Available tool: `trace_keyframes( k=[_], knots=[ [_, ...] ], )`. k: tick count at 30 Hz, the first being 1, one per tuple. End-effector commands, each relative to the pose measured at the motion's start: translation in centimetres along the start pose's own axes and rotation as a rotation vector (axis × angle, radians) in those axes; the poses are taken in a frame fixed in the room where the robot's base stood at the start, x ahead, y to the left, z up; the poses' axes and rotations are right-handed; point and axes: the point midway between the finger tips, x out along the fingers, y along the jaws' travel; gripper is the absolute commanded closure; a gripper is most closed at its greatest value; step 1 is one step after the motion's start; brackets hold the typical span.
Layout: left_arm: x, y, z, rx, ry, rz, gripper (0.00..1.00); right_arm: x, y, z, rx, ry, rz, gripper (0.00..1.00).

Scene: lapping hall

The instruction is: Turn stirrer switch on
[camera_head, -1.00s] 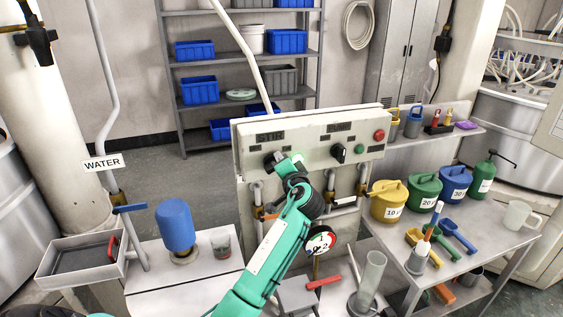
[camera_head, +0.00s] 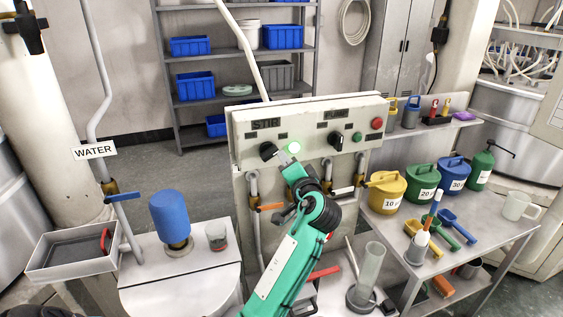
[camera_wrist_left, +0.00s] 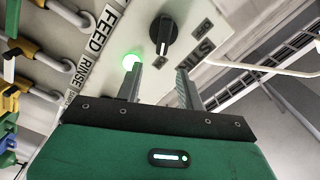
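The stirrer switch is a black rotary knob (camera_head: 268,151) under the STIR label (camera_head: 265,124) on the pale control panel (camera_head: 240,134). The green lamp (camera_head: 294,148) to its right is lit. In the left wrist view the knob (camera_wrist_left: 165,36) stands just beyond the fingertips, with the glowing lamp (camera_wrist_left: 131,61) by the left finger. My left gripper (camera_wrist_left: 160,70) is open, with nothing between its fingers. In the head view my left gripper (camera_head: 286,161) is in front of the panel, below and right of the knob, apart from it. My right gripper is not in view.
The panel also has a second black knob (camera_head: 336,140) and a red button (camera_head: 377,124). Pipes with an orange handle (camera_head: 270,207) run below it. A blue-capped vessel (camera_head: 170,217) stands at left. Several lidded cans, including a yellow one (camera_head: 386,193), stand at right.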

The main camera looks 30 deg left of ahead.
Motion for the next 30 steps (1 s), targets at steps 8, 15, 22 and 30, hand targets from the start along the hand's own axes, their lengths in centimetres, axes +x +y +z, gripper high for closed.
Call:
trace_keyframes(
  k=[8, 15, 22, 30],
  knots=[
    [-4.4, 0.2, 0.1, 0.000, 0.000, 0.001, 0.62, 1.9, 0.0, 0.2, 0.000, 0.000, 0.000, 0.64],
    [-5.1, 0.0, 0.0, 0.002, -0.001, -0.001, 0.62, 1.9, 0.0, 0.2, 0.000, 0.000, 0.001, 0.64],
    [-5.1, 0.0, 0.0, 0.002, -0.001, -0.001, 0.62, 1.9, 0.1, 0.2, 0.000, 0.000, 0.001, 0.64],
    [-5.2, 0.9, 0.8, -0.003, -0.005, 0.027, 0.62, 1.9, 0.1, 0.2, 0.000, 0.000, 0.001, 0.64]
  ],
)
